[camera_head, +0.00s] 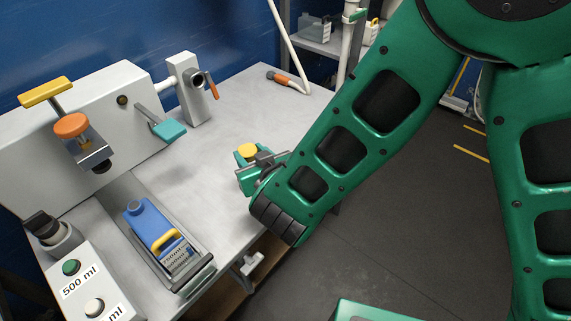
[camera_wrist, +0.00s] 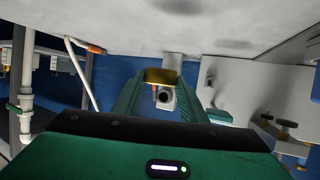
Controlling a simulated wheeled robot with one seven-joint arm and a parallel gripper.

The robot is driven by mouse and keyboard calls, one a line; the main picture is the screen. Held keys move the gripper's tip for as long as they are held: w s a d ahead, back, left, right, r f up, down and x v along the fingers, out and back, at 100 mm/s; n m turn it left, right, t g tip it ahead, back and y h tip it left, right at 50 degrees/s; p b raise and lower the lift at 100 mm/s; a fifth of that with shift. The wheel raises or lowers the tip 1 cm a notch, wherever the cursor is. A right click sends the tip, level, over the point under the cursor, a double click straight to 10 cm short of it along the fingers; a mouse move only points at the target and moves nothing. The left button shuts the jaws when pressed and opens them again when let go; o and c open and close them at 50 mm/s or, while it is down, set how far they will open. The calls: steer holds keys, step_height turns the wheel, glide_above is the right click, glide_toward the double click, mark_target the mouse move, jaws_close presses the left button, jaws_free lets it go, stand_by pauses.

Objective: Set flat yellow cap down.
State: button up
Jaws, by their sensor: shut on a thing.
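The flat yellow cap (camera_head: 247,150) is held at the tip of my gripper (camera_head: 254,165), over the right part of the light grey table. In the wrist view, the cap (camera_wrist: 161,76) sits between the two green fingers of my gripper (camera_wrist: 161,84), which are shut on it. The wrist view is upside down, with the table surface (camera_wrist: 150,20) at the top. I cannot tell from these views whether the cap touches the table.
The table top (camera_head: 245,100) is clear around the gripper. At left stands a white machine (camera_head: 135,100) with a yellow handle (camera_head: 46,92), an orange knob (camera_head: 71,126) and a teal lever (camera_head: 168,130). A blue container (camera_head: 150,228) lies in a tray below. An orange-tipped hose (camera_head: 285,80) lies at the back.

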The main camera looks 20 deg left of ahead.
steer(key=w+d+f, duration=0.2)
steer(key=w, duration=0.1)
steer(key=w+d+f, duration=0.2)
steer(key=w, duration=0.1)
steer(key=w+d+f, duration=0.2)
steer(key=w, duration=0.1)
steer(key=shift+d+f, duration=0.2)
steer(key=shift+w+f, duration=0.15)
steer(key=shift+f, duration=1.95)
steer(key=o, duration=1)
steer(key=shift+f, duration=0.1)
